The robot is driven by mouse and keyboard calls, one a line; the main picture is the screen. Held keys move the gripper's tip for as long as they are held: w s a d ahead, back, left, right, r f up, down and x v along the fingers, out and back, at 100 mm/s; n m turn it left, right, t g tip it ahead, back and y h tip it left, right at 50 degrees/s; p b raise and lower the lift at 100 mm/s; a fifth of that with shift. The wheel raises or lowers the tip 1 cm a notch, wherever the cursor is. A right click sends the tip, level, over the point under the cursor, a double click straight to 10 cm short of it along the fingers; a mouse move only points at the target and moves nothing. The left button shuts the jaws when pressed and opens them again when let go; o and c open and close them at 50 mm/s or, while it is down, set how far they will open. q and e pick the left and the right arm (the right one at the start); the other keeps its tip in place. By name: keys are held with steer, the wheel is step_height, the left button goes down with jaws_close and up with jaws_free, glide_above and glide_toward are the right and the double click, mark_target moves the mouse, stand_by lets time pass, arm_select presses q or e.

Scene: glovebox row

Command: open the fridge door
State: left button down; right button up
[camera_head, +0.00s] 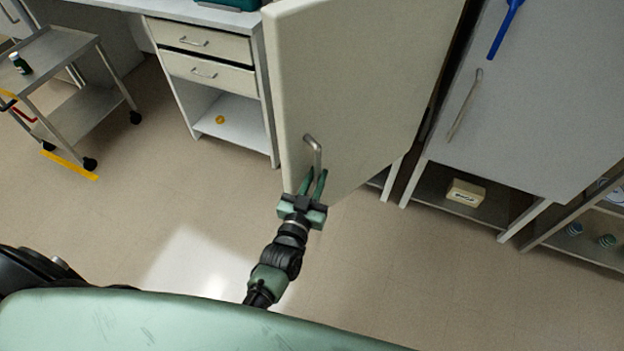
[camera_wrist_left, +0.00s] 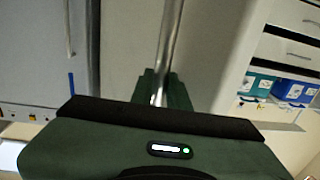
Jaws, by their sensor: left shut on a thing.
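The fridge door (camera_head: 355,85) is a large cream panel in the head view. It stands swung out from the row of cabinets, with a dark gap along its right edge. Its metal handle (camera_head: 315,150) is a short bar near the door's lower left. My left gripper (camera_head: 313,180) has its green fingers shut on the handle. In the left wrist view the handle (camera_wrist_left: 168,45) runs up from between the fingers, with the door (camera_wrist_left: 205,50) behind it. The fridge's inside is hidden behind the door. My right gripper is not in view.
A drawer unit (camera_head: 205,60) stands left of the door. A wheeled metal cart (camera_head: 60,50) with a green bottle (camera_head: 19,63) is at far left. A grey cabinet (camera_head: 540,95) stands right, above a shelf with a yellowish box (camera_head: 466,192). The floor (camera_head: 150,200) in front is clear.

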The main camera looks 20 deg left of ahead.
arm_select(q)
steer(key=shift+w+r, duration=0.1)
steer(key=shift+r, duration=0.1)
steer(key=c, duration=1.4)
jaws_free()
steer(key=shift+d, duration=0.1)
steer(key=shift+o, duration=0.2)
steer(key=shift+w+f, duration=0.1)
steer(key=shift+f, duration=0.05)
steer(key=s, duration=0.7)
steer(key=shift+s+b, duration=0.4)
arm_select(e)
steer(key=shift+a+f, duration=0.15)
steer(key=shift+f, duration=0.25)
